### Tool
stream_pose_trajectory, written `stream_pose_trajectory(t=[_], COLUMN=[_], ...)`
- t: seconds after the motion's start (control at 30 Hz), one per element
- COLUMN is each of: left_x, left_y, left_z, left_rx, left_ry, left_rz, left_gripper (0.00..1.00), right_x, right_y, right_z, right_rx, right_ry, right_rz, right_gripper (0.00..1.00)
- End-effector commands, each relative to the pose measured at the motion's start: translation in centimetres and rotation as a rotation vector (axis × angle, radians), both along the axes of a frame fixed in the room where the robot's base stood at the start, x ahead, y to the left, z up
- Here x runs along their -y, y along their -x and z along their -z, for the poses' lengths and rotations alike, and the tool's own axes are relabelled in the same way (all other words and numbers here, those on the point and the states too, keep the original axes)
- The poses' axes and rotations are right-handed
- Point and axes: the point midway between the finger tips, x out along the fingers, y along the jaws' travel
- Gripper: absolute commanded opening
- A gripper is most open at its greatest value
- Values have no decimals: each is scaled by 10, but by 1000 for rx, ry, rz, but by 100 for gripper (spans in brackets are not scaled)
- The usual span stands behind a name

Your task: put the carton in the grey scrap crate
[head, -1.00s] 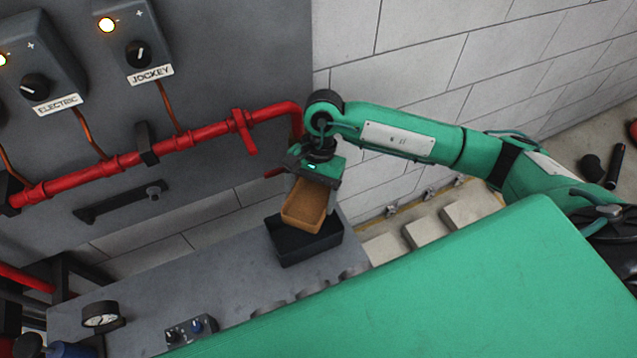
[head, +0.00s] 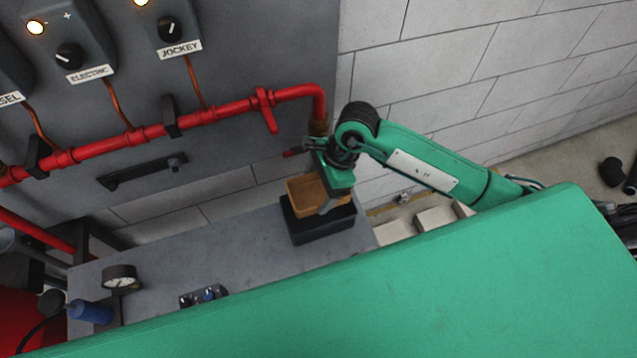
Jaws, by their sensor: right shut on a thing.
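The carton (head: 305,196) is an open brown box. My right gripper (head: 328,207) is shut on its right side. The carton is over the dark grey scrap crate (head: 318,228), which stands at the right end of the grey bench. The carton's lower part overlaps the crate's opening in the picture; I cannot tell whether it touches the crate's floor or rim. The gripper points down, and part of the crate's opening is hidden behind it and the carton. My left gripper is not in view.
The grey bench top (head: 240,243) is clear left of the crate. A pressure gauge (head: 120,278), a blue-handled item (head: 91,311) and a small unit with knobs (head: 203,295) are on its left part. A red pipe (head: 225,112) runs along the panel behind.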

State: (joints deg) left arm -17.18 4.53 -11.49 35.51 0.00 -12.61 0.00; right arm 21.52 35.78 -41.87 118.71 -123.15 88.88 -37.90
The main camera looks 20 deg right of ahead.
Motion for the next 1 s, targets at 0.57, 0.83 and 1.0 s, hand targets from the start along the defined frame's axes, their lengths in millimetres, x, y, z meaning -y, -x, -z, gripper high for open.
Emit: stream_pose_trajectory(t=[0.57, 0.83, 1.0], left_x=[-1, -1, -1], left_y=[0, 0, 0], left_z=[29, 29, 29], left_rx=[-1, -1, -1], left_ry=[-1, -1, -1], left_rz=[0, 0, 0], left_gripper=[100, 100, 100], right_x=[0, 0, 0], right_y=[0, 0, 0], right_z=[42, 42, 42], right_rx=[2, 1, 1], right_ry=[0, 0, 0], right_rz=[-1, -2, -2], right_gripper=[47, 47, 47])
